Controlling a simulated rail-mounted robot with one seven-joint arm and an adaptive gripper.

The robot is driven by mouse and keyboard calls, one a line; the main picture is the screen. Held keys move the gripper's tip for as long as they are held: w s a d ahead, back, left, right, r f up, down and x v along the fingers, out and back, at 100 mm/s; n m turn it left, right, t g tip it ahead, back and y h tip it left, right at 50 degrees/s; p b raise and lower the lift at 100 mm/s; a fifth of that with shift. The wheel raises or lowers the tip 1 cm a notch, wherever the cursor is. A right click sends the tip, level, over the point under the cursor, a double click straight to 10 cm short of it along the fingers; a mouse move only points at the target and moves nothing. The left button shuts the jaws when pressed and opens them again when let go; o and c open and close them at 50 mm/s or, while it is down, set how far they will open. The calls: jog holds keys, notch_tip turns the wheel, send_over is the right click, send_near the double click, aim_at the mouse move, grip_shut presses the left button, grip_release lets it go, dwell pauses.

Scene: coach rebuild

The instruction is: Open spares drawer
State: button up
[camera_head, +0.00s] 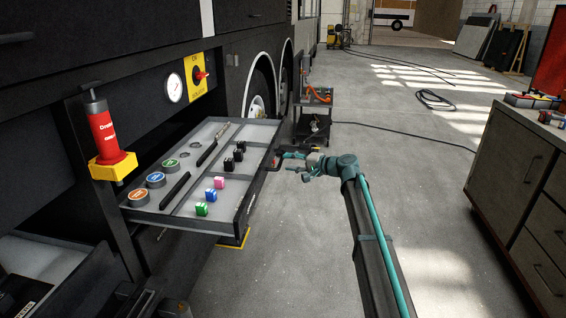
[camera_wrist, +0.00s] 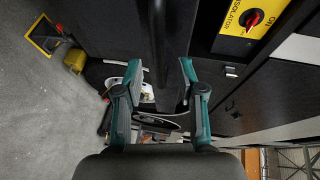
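An open drawer (camera_head: 240,150) sticks out from the coach side at the left in the head view. It has a grey divided tray with coloured blocks, round pots and dark rods; its front label is too small to read. My gripper (camera_head: 288,158) is at the drawer's outer front, near its dark handle (camera_head: 272,163). In the wrist view my gripper (camera_wrist: 161,66) has its two teal fingers apart, with a dark upright bar (camera_wrist: 158,40) in line with the gap. I cannot tell if the fingers touch the handle or whether the bar is that handle.
A red cylinder on a yellow holder (camera_head: 112,165), a gauge (camera_head: 174,87) and a yellow isolator panel (camera_head: 197,75) are on the coach side. A small cart (camera_head: 313,105) stands beyond the drawer. A grey cabinet (camera_head: 520,180) is at right; open floor lies between.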

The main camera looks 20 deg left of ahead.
jog(key=v, duration=0.7)
jog(key=shift+d, duration=0.1)
